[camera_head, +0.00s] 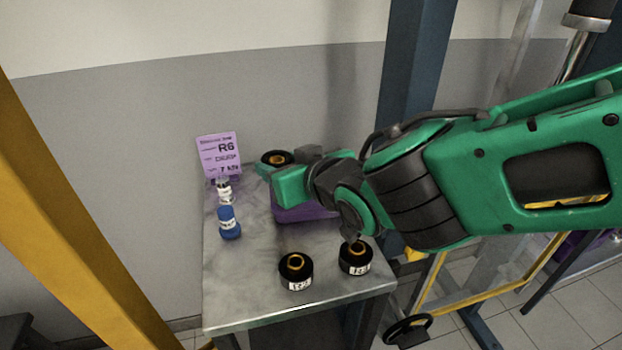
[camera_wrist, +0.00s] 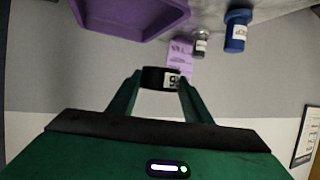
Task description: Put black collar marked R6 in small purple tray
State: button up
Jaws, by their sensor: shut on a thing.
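My gripper (camera_head: 277,166) is shut on a black collar (camera_head: 276,157) with a brass-coloured centre. It holds the collar near the back of the bench, beside the purple card. In the wrist view, the collar (camera_wrist: 154,78) sits between both fingertips. Its white label is only partly visible, so I cannot read the full mark. The small purple tray (camera_head: 298,214) is on the bench, partly hidden under my arm in the head view. The tray's rim also shows at the top of the wrist view (camera_wrist: 130,34), apart from the held collar.
Two more black collars, left (camera_head: 296,270) and right (camera_head: 356,258), stand at the bench's front; their labels are unclear. A blue bottle (camera_head: 229,222), a small white-labelled bottle (camera_head: 224,190) and a purple R6 card (camera_head: 219,155) stand left. The metal bench (camera_head: 240,290) is bare at front left.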

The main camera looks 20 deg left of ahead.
jog(key=w+f, duration=0.2)
jog(key=w, duration=0.1)
jog(key=w+f, duration=0.2)
jog(key=w, duration=0.2)
jog(key=w+d+f, duration=0.1)
jog(key=w+f, duration=0.1)
jog(key=w, duration=0.2)
jog(key=shift+w+f, duration=0.2)
jog(key=shift+f, duration=2.15)
jog(key=o, duration=1.2)
jog(key=shift+s+f, duration=0.1)
jog(key=shift+f, duration=0.05)
jog(key=shift+c, duration=0.2)
jog(key=shift+d, duration=0.1)
jog(key=v, duration=1.1)
jog(key=shift+s+d, duration=0.1)
jog(key=shift+s, duration=0.05)
jog(key=shift+s+d+r, duration=0.2)
jog(key=shift+r, duration=0.1)
